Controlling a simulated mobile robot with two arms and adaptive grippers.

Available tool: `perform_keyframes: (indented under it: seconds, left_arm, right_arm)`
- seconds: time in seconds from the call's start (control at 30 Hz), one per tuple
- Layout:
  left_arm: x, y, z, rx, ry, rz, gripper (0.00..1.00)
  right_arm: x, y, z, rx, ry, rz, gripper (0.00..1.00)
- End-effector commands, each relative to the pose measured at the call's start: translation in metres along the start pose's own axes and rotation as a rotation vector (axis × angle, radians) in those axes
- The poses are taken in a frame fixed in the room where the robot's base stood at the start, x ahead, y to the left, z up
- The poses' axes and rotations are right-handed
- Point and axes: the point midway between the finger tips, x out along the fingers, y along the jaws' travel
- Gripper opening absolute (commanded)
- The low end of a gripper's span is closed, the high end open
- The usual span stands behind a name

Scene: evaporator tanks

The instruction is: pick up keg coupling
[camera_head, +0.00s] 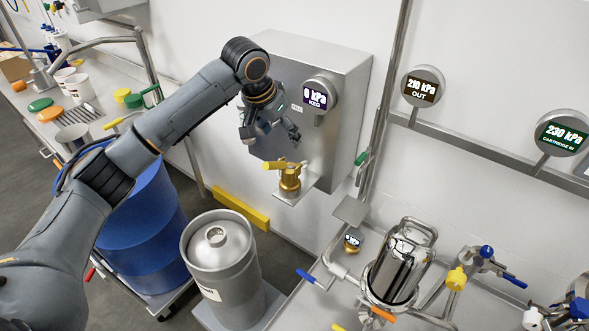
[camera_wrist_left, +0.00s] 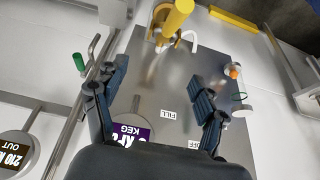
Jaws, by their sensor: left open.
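The keg coupling (camera_head: 289,180), a brass body with a yellow handle, sits on a small shelf (camera_head: 299,192) at the foot of a steel wall box. Its yellow handle (camera_wrist_left: 176,18) shows at the top of the left wrist view, between and beyond the fingers. My left gripper (camera_head: 271,134) is open and empty above the coupling, in front of the box, not touching it. Both of its fingers are spread wide in the left wrist view (camera_wrist_left: 160,76). My right gripper is not in view.
The steel box (camera_head: 340,85) carries a round gauge reading 0 kPa KEG (camera_head: 319,95). A steel keg (camera_head: 220,260) stands below, beside a blue drum (camera_head: 145,230). A vertical pipe (camera_head: 385,105) runs right of the box. A steel filter housing (camera_head: 398,268) stands at lower right.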

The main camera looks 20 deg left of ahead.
Motion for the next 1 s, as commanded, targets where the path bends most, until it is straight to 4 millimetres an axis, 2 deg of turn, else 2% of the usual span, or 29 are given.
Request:
perform_keyframes:
  seconds: [0.2,0.37,0.53,0.77,0.9,1.0]
  left_arm:
    - [0.042,0.0,0.001,-0.002,-0.006,0.001,0.71]
    - [0.068,0.0,0.001,-0.001,-0.004,0.0,0.71]
    - [0.08,-0.001,0.001,0.0,-0.001,0.0,0.71]
    - [0.108,-0.006,0.007,-0.001,-0.005,-0.001,0.71]
    - [0.126,-0.006,0.007,0.001,-0.003,0.0,0.71]
    - [0.131,-0.006,0.007,0.001,0.0,0.0,0.71]
  right_arm:
    - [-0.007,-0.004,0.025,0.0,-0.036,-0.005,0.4]
    - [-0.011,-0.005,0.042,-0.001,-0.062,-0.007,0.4]
    - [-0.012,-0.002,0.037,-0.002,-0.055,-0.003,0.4]
    - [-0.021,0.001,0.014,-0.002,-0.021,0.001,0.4]
    - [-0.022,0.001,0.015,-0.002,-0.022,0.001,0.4]
    - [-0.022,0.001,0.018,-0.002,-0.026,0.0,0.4]
